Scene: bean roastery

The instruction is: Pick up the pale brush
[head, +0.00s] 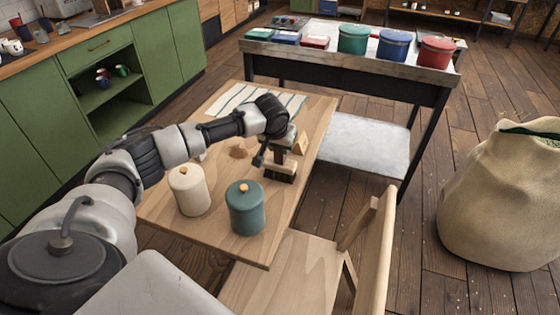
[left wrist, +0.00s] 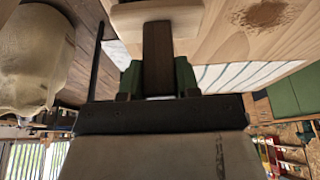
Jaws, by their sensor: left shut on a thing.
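The pale brush (head: 281,169) is at the right side of the wooden table, with a pale wooden head and dark bristles pointing down. My left gripper (head: 281,150) is above it, shut on its handle. In the left wrist view the green-padded fingers of the gripper (left wrist: 158,82) close on a dark brown handle (left wrist: 158,50), and the pale head (left wrist: 155,17) lies beyond them. I cannot tell whether the bristles touch the table. My right gripper is not in view.
A cream canister (head: 189,192) and a teal canister (head: 246,210) stand on the table (head: 225,245) near the brush. A brown pile of grounds (head: 239,151) and a striped cloth (head: 235,98) lie there too. A chair (head: 372,255) and a sack (head: 505,205) are to the right.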

